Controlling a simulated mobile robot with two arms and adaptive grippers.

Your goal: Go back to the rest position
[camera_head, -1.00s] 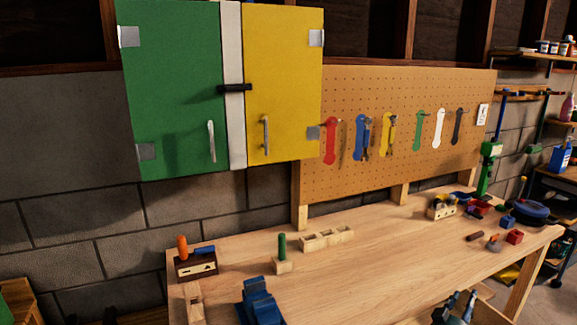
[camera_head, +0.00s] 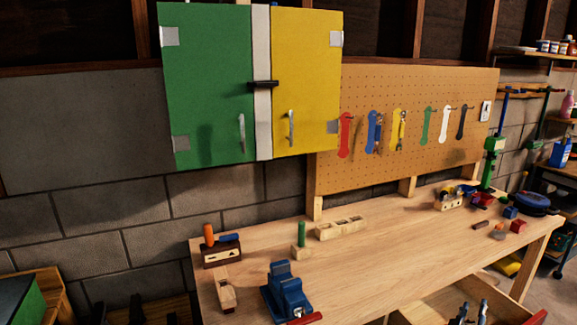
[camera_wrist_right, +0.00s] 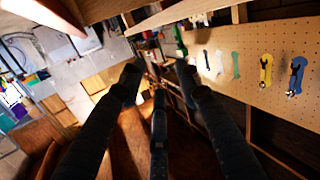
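My right gripper (camera_head: 472,310) shows at the bottom right of the head view, in front of the bench and over an open wooden drawer (camera_head: 418,310). Its dark fingers stand apart. In the right wrist view my right gripper (camera_wrist_right: 158,85) has its dark fingers spread, with nothing between them. My left gripper is in neither view. The wooden workbench (camera_head: 365,265) stands ahead. A cabinet with a green door (camera_head: 208,90) and a yellow door (camera_head: 305,75) hangs above it, both doors shut.
A blue vise (camera_head: 287,292) sits at the bench's near edge. A tool block (camera_head: 222,252) and a wooden plane (camera_head: 226,290) stand at its left end. A pegboard (camera_head: 410,100) holds several wrenches. The bench's middle is clear.

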